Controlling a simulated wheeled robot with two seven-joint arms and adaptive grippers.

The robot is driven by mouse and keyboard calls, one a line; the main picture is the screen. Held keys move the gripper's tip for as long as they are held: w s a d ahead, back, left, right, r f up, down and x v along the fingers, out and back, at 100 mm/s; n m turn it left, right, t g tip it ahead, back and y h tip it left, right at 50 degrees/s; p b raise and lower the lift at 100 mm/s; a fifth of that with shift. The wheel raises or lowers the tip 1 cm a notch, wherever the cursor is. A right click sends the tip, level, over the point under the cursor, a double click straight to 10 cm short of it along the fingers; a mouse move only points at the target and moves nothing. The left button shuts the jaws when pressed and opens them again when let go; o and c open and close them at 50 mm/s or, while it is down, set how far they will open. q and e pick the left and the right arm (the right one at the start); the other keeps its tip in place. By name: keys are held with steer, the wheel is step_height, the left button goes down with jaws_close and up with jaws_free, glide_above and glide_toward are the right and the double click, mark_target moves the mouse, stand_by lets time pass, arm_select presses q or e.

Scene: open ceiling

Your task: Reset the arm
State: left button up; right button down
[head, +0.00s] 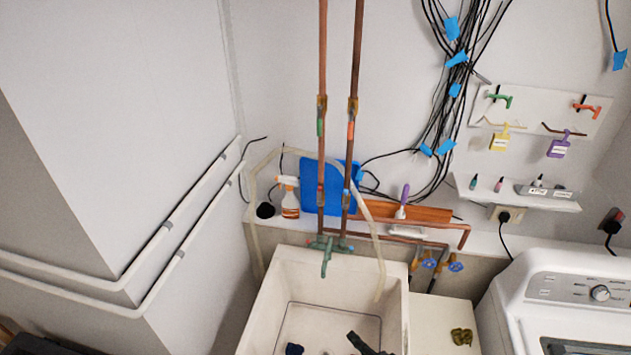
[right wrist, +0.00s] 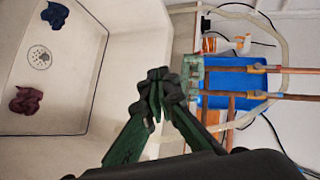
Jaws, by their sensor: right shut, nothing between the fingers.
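My right gripper (head: 361,342) shows at the bottom of the head view, dark and low over the front of the utility sink (head: 262,300). In the right wrist view the gripper (right wrist: 158,92) has its green and black fingers together, with nothing between them. Behind the fingertips in that view are the sink rim and the green faucet (right wrist: 192,75). I cannot tell the gap between the fingertips and the faucet. My left gripper does not show in either view.
A dark blue cloth (right wrist: 55,14) and a dark red cloth (right wrist: 26,100) lie in the sink. A spray bottle (head: 289,198) and a blue panel (head: 313,178) stand on the ledge behind. Copper pipes (head: 322,60) rise above the faucet. A white washer (head: 560,300) stands at right.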

steer(key=s+d+f+n+g+h, duration=0.1)
steer(key=s+d+n, duration=0.1)
steer(key=s+d, duration=0.1)
steer(key=s+d+f+n+g+h, duration=0.1)
steer(key=s+d+n+g, duration=0.1)
steer(key=s, duration=0.3)
steer(key=s+d+f+n+g+h, duration=0.1)
steer(key=s+d+n+g, duration=0.1)
steer(key=s+d+n, duration=0.1)
steer(key=shift+s+d+f+n+h, duration=0.35)
steer(key=shift+s+d, duration=0.2)
steer(key=shift+d, duration=0.25)
steer(key=s+d+r+n+g+h, duration=0.1)
steer(key=s+d+n+g+h, duration=0.25)
steer(key=s+d, duration=0.7)
step_height(320, 180, down, 38)
steer(key=s+a+g+b, duration=0.2)
steer(key=b, duration=0.6)
steer(key=s+f+b, duration=0.3)
steer(key=s+f, duration=0.7)
steer(key=f, duration=0.2)
steer(key=s+f+n+g+b, duration=0.1)
steer(key=s+f+b, duration=0.2)
steer(key=s+f, duration=0.7)
step_height(320, 180, down, 2)
steer(key=shift+a+f+y+b, duration=0.15)
steer(key=shift+f+y+b, duration=0.15)
steer(key=shift+b, duration=0.1)
